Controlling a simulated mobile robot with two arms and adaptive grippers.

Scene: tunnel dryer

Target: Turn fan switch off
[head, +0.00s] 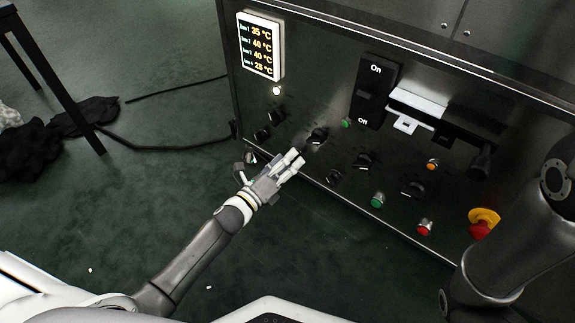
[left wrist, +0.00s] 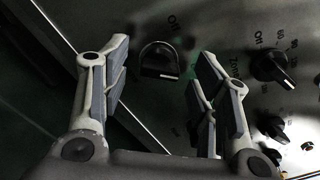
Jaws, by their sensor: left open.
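My left gripper (head: 297,157) is open in front of the control panel (head: 310,80). In the left wrist view a dark rotary knob (left wrist: 160,61) with a pale pointer edge lies between the spread fingers and looks untouched. An "Off" label is partly readable beside it. In the head view a black knob (head: 317,135) is just beyond the fingertips. A tall black rocker switch (head: 370,95) marked On and Off is farther up the panel. I cannot read which control is labelled as the fan switch. The right gripper is out of view.
A lit temperature display (head: 260,46) is at the panel's upper left. Several knobs, a green button (head: 377,200) and a red emergency stop (head: 482,224) are to the right. My right arm (head: 515,235) covers the lower right. Cables (head: 170,145) lie on the floor at left.

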